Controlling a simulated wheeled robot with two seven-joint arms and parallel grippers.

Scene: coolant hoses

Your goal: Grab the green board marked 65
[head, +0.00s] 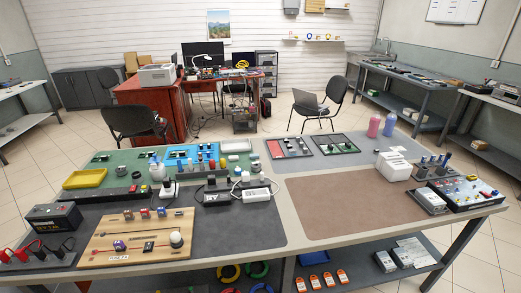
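No marking of 65 can be read at this size, so I cannot tell which piece is the green board marked 65. Small green pieces show in a black-framed tray (317,146) at the back middle of the table. Neither of my grippers is in view.
The brown mat (330,205) on the table (291,243) is mostly clear. A black battery-like box (55,217) stands at the left, power strips (216,197) in the middle, and a white box (393,166) and dark panel (463,194) at the right. Pink and blue bottles (374,127) stand behind.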

